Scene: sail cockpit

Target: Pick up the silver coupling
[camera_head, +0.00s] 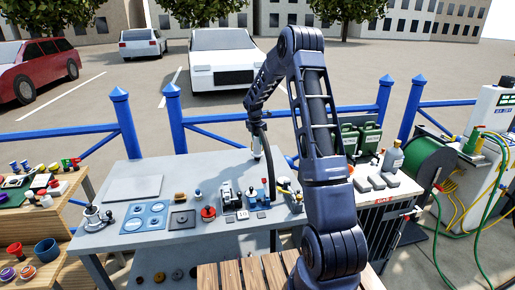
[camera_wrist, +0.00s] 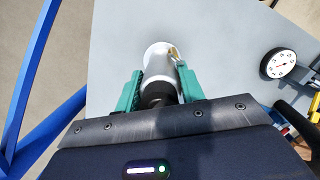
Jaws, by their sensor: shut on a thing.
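The silver coupling (camera_wrist: 159,62) is between the two green fingers of my gripper (camera_wrist: 160,88) in the wrist view. Its pale round end points away from the wrist, and its near end is dark. A small brass-coloured part shows at its right side. My gripper is shut on it. In the head view the coupling (camera_head: 257,143) hangs small and pale below my wrist, over the back right part of the grey table (camera_head: 150,165). I cannot tell from these views whether it touches the table.
A dial gauge (camera_wrist: 278,64) lies to the right in the wrist view. Blue plates (camera_head: 145,217), a red round part (camera_head: 208,213) and several small tools stand along the table's front. A blue railing (camera_head: 215,122) runs behind it. The table's back middle is clear.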

